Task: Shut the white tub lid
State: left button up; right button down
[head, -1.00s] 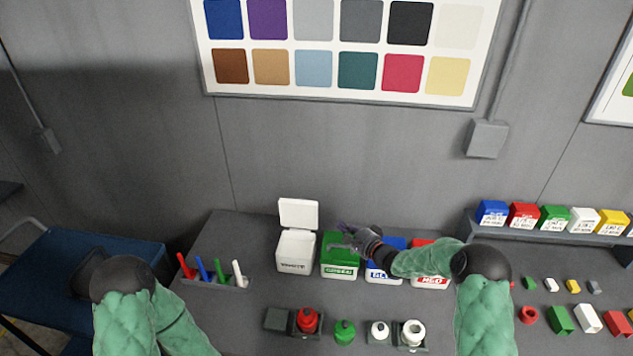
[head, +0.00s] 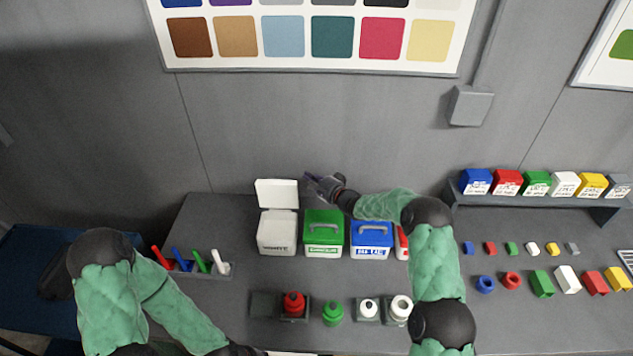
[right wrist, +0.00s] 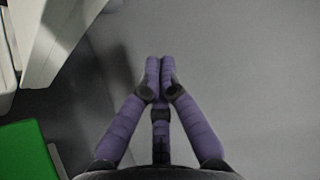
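The white tub (head: 277,236) stands on the bench, the leftmost in a row of coloured tubs. Its white lid (head: 277,193) stands raised at the back, so the tub is open. My right gripper (head: 312,182) is behind the row, to the right of the raised lid and apart from it. In the right wrist view its purple fingers (right wrist: 160,68) meet at the tips with nothing between them. The raised lid (right wrist: 65,30) shows at the upper left there. My left arm is low at the left; its gripper is mostly cut off at the bottom edge.
The green tub (head: 323,228) and blue tub (head: 372,240) stand shut right of the white one, with a red tub (head: 402,244) mostly hidden by my right arm. A marker rack (head: 205,270) is at left. Bottles stand in front. The grey wall is close behind.

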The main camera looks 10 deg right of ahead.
aim_at(295, 188)
jog(key=a+p, duration=0.1)
jog(key=a, duration=0.3)
jog(key=shift+s+a+r, duration=0.1)
jog(key=shift+s+a, duration=0.05)
jog(key=shift+a, duration=0.1)
dwell(0.6)
jog(key=shift+s+a+r+n+t+y+b, duration=0.2)
jog(key=shift+s+n+t+y+b, duration=0.25)
jog(key=shift+s+b, duration=0.8)
jog(key=shift+s+a+r+n+t+y+b, duration=0.2)
jog(key=shift+s+n+b, duration=0.45)
jog(key=shift+b, duration=1.15)
jog(key=shift+s+a+r+n+t+y+b, duration=0.15)
jog(key=shift+s+n+t+y+b, duration=0.3)
jog(key=shift+s+b, duration=0.8)
jog(key=shift+w+b, duration=0.25)
jog(key=shift+b, duration=0.1)
jog(key=shift+r, duration=0.15)
